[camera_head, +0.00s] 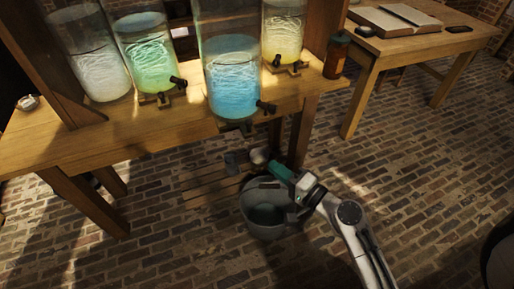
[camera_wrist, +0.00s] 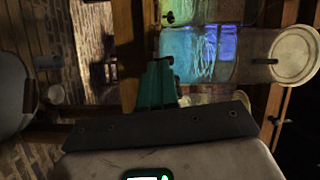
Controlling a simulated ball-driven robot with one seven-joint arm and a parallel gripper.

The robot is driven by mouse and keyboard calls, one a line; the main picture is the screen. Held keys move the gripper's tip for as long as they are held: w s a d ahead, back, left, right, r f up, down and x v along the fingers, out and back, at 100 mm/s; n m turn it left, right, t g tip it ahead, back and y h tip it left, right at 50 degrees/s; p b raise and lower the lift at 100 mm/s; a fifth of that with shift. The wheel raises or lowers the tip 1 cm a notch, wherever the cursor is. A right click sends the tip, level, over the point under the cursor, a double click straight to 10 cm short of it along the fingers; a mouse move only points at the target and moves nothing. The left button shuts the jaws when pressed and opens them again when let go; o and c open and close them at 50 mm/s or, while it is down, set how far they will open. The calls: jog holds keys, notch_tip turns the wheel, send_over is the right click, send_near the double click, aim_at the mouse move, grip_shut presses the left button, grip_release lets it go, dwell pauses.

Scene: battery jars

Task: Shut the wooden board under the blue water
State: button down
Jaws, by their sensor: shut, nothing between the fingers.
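The jar of blue water (camera_head: 232,88) stands at the front edge of the wooden table, with a black tap low on its right side. A short wooden board (camera_head: 228,124) seems to jut from the table edge under it; how far it stands out is unclear. In the wrist view a brown wooden piece (camera_wrist: 128,50) beside my fingers may be this board. My gripper (camera_head: 266,162) has teal fingers, shut and empty, below the table edge and above a grey bucket. In the wrist view the fingers (camera_wrist: 160,72) point toward the jars; contact cannot be told.
The grey bucket (camera_head: 268,222) stands on the brick floor under my wrist. Low wooden slats (camera_head: 205,190) lie left of it. Jars of white (camera_head: 90,65), green (camera_head: 147,62) and yellow water (camera_head: 283,38) share the table, with a brown bottle (camera_head: 336,55). Open floor lies at front left.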

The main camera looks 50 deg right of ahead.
jog(key=s+d+m+h, duration=0.1)
jog(key=d+m+h, duration=0.2)
jog(key=p, duration=0.3)
send_near(251, 127)
jog(key=x, duration=0.7)
jog(key=w+d+b, duration=0.2)
jog(key=w+d, duration=0.1)
jog(key=w, duration=0.2)
jog(key=w+d+b, duration=0.1)
jog(key=w+d, duration=0.2)
jog(key=w, duration=0.1)
jog(key=w+d+b, duration=0.2)
jog(key=w+d, duration=0.1)
jog(key=w, duration=0.2)
jog(key=shift+w+b, duration=0.35)
jog(key=shift+w, duration=0.05)
jog(key=shift+s+f, duration=0.1)
jog(key=shift+s, duration=0.05)
